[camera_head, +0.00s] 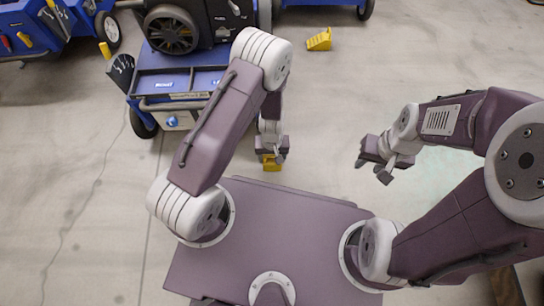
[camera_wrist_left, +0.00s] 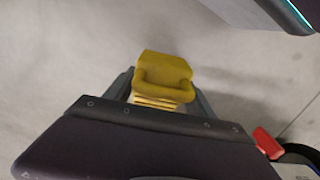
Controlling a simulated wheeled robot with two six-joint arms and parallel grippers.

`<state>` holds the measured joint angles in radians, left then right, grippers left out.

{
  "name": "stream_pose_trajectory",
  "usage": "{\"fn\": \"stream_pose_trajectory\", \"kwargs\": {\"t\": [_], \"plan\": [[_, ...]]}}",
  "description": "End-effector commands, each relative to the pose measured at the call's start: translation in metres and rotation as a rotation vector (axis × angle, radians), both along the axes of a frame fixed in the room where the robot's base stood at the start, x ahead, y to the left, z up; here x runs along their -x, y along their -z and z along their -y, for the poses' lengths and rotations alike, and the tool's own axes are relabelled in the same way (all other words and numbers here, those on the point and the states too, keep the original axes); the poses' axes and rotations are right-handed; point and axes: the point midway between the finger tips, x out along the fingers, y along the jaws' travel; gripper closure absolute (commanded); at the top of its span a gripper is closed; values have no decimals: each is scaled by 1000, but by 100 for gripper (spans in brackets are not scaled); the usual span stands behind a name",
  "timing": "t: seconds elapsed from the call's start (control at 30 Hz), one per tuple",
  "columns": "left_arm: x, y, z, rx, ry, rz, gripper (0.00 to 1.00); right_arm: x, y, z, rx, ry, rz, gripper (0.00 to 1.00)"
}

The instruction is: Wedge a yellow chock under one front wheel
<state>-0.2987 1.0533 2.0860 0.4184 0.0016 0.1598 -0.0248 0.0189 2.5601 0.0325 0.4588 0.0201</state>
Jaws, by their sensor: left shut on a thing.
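My left gripper (camera_head: 271,156) is shut on a yellow chock (camera_head: 271,164), just beyond the front edge of my base. In the left wrist view the chock (camera_wrist_left: 162,75) sits between the two fingers of the gripper (camera_wrist_left: 160,92), above the grey floor. A second yellow chock (camera_head: 320,39) lies on the floor at the top, to the right of the machines. The blue aerator (camera_head: 180,85) stands at upper left of the held chock, with a dark wheel (camera_head: 143,123) at its lower left corner. My right gripper (camera_head: 382,165) is open and empty over bare floor.
More blue machines stand along the top, one at the far left (camera_head: 45,30) with a wheel (camera_head: 107,29). A red part (camera_wrist_left: 267,143) and a dark round edge show at lower right in the left wrist view. The floor at centre right is clear.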

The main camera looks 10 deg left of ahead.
Motion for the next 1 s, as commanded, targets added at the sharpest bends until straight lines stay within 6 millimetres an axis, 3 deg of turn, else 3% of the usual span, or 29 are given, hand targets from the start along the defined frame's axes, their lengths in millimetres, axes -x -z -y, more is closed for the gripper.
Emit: {"fn": "stream_pose_trajectory", "kwargs": {"t": [0.47, 0.5, 1.0], "plan": [[-5, 48, -1, 0, -1, 1, 100, 0, 37, 0, 0, 0, 0, 64], [-7, 43, -2, -1, -2, -1, 100, 0, 25, 0, 0, 0, -1, 64], [-26, 64, -7, 2, 0, 1, 100, 0, -18, 0, 0, 0, 0, 64]]}}
